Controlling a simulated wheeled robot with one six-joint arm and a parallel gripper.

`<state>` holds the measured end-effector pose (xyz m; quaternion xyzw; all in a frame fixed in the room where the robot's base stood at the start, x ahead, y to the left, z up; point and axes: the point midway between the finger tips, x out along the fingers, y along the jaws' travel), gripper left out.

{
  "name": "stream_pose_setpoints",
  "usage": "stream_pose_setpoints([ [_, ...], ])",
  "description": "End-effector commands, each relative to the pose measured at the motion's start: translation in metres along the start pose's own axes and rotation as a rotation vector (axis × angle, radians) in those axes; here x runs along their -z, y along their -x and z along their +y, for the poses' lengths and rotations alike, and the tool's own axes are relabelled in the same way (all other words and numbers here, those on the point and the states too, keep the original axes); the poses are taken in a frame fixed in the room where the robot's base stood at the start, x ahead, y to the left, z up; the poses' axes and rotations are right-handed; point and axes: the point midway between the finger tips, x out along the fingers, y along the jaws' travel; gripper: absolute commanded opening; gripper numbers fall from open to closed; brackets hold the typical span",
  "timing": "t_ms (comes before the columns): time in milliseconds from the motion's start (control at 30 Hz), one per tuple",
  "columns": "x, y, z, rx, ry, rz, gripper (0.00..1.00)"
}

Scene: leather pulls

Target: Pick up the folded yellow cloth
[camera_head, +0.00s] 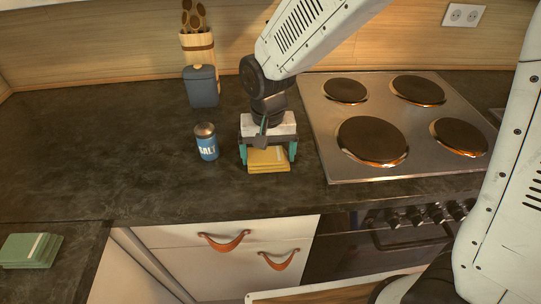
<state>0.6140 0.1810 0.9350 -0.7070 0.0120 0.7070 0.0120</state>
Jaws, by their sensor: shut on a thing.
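The folded yellow cloth (268,160) lies at the front of the dark countertop, left of the hob. My gripper (267,157) is above it, pointing down, with its teal fingers at the cloth's left and right sides. The fingers are shut on the cloth. The back of the cloth is hidden under the gripper. I cannot tell whether the cloth is clear of the counter.
A blue salt shaker (206,142) stands close to the left of my gripper. A dark lidded canister (201,87) and a utensil holder (198,48) are behind. The hob (327,150) is to the right. The left counter is clear.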

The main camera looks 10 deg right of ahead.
Motion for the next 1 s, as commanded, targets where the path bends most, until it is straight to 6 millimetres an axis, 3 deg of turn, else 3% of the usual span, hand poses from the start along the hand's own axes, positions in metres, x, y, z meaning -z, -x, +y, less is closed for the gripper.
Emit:
stream_pose_setpoints([
  [267,0.001,0.013,0.000,0.001,0.000,0.002,0.65],
  [467,-0.002,0.038,0.001,0.002,0.000,0.003,0.65],
  [1000,-0.124,0.048,0.041,0.002,0.001,0.002,0.65],
])
